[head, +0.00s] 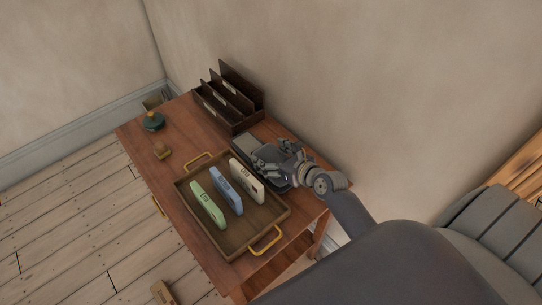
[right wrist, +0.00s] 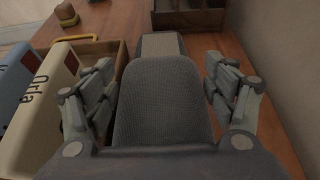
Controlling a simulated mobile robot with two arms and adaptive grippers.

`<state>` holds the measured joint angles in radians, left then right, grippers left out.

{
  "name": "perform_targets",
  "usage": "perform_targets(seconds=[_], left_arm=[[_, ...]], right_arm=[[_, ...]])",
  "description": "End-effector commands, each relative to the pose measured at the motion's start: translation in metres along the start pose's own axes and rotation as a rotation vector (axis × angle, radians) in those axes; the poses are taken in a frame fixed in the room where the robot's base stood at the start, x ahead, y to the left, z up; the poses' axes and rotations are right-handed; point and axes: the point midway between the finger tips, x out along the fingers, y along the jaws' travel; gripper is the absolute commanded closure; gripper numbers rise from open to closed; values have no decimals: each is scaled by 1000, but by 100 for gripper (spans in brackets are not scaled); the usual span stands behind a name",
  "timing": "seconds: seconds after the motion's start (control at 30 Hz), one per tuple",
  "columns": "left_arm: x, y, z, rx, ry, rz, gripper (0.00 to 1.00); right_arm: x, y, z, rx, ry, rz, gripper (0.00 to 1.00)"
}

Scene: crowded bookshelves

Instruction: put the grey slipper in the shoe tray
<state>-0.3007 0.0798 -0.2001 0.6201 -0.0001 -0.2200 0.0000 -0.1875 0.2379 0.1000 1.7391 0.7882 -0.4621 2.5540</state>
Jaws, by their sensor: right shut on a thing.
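The grey slipper (right wrist: 160,105) fills the middle of the right wrist view, its dark ribbed upper near me and its paler heel end pointing away. In the head view its pale end (head: 245,144) shows at the back edge of the wooden table. My right gripper (head: 272,162) is shut on the slipper, with fingers on both sides of it, also in the right wrist view (right wrist: 161,85). I cannot tell whether the slipper touches the table. A brown tray with gold handles (head: 234,243) lies beside it; no tray is clearly a shoe tray. My left gripper is out of view.
Green (head: 207,204), blue (head: 227,190) and cream (head: 247,181) upright pieces stand in the brown tray. A dark divided rack (head: 229,97) stands beyond the slipper against the wall.

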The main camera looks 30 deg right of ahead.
Motion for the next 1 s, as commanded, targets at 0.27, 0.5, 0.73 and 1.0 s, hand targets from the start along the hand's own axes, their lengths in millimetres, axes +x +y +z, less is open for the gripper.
perform_targets(seconds=[0.27, 0.5, 0.73, 1.0], left_arm=[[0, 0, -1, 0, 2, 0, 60], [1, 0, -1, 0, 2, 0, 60], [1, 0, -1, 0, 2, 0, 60], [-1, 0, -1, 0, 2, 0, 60]], right_arm=[[0, 0, 0, 0, -2, -1, 53], [1, 0, -3, 0, -1, 0, 2], [1, 0, -3, 0, -1, 0, 2], [-5, 0, -1, 0, 0, 0, 2]])
